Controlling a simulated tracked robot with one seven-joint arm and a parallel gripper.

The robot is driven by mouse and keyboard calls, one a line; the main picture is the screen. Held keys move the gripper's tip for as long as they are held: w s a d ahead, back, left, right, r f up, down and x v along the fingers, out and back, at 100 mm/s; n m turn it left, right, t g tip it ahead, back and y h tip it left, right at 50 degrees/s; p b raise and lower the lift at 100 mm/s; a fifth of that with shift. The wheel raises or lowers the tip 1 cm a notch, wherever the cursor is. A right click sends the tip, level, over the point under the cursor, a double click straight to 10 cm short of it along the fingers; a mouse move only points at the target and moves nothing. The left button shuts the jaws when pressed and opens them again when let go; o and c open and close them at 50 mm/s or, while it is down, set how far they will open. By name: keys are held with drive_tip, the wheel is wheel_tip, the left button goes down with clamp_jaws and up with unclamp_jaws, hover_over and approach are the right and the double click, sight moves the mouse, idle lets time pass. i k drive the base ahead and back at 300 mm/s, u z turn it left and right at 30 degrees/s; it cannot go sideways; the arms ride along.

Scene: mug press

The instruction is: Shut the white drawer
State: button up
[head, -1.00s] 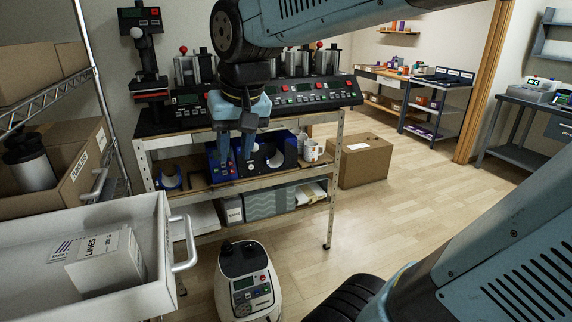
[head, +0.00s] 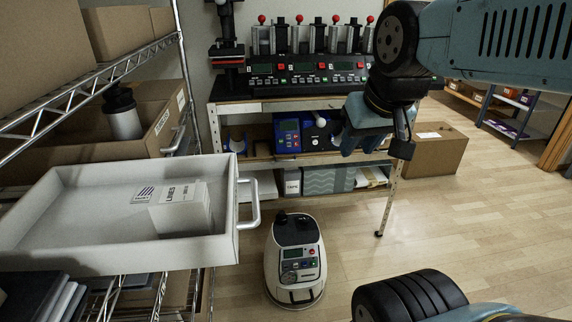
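The white drawer (head: 60,258) stands pulled out at the left of the head view, its front panel and bar handle (head: 250,204) facing right. A small white box labelled LINES (head: 180,212) lies inside it. My gripper (head: 362,142) hangs right of and above the drawer handle in the picture, well apart from it. It points down in front of the shelf bench. Its fingertips show small and dark, so I cannot tell whether they are open or shut. I see nothing held in it.
A wire rack (head: 160,55) with cardboard boxes surrounds the drawer. A white wheeled machine (head: 295,262) stands on the floor right of the drawer. The bench with mug presses (head: 310,75) is behind. A cardboard box (head: 435,150) sits at the right, with open floor beside it.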

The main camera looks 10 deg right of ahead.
sight(80, 220)
drive_tip(key=u, duration=0.75)
drive_tip(key=k, duration=0.45)
drive_tip(key=u, duration=0.1)
